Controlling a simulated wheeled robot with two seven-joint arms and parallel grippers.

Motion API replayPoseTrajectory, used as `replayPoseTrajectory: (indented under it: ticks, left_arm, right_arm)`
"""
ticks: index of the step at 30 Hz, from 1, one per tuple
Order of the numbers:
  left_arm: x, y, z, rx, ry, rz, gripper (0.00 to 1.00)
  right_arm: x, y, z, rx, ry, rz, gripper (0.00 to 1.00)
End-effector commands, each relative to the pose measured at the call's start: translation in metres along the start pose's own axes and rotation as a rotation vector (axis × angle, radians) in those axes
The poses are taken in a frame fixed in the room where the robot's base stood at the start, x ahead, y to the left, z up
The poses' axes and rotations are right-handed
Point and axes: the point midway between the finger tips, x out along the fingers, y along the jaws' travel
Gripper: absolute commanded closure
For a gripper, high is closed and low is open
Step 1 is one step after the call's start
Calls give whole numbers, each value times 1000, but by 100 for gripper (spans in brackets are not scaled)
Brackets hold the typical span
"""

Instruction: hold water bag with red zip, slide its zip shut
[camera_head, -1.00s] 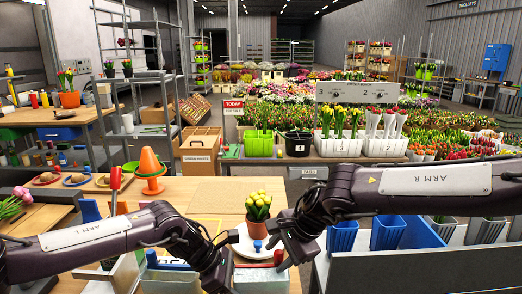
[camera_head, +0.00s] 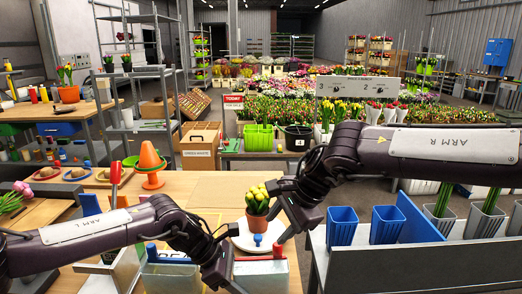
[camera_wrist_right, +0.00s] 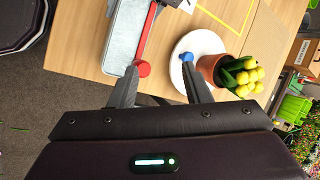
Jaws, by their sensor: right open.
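The pale grey water bag with the red zip (camera_head: 260,270) stands at the table's front edge in the head view; its red zip bar (camera_head: 258,258) runs along the top. A red knob (camera_head: 278,250) is at the zip's right end. In the wrist view the bag (camera_wrist_right: 124,38) lies left of centre, its red knob (camera_wrist_right: 142,68) beside my left fingertip. My right gripper (camera_wrist_right: 160,75) is open and empty, its other fingertip near a blue knob (camera_wrist_right: 187,57). My left gripper (camera_head: 226,272) is low beside the bag; its fingertips are largely hidden.
A white plate (camera_head: 241,238) with a potted yellow tulip bunch (camera_head: 257,208) sits just behind the bag. A second bag with a blue zip (camera_head: 170,275) stands left. An orange cone (camera_head: 150,165) is further back. Blue pots (camera_head: 342,226) stand right.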

Motion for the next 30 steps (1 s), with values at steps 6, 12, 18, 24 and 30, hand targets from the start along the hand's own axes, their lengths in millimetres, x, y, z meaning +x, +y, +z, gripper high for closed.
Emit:
replayPoseTrajectory:
  ticks: [6,12,18,24,30]
  left_arm:
    - [0,0,1,1,-1,1,28]
    - [0,0,0,0,-1,1,24]
    - [-7,1,0,1,-1,2,24]
    - [-42,2,1,1,-2,6,24]
    - [-85,2,1,1,-2,6,24]
  right_arm:
    - [0,0,0,0,0,0,56]
    - [0,0,0,0,0,1,56]
    - [0,0,0,0,0,1,56]
    - [0,0,0,0,0,1,56]
    - [1,0,0,0,0,1,56]
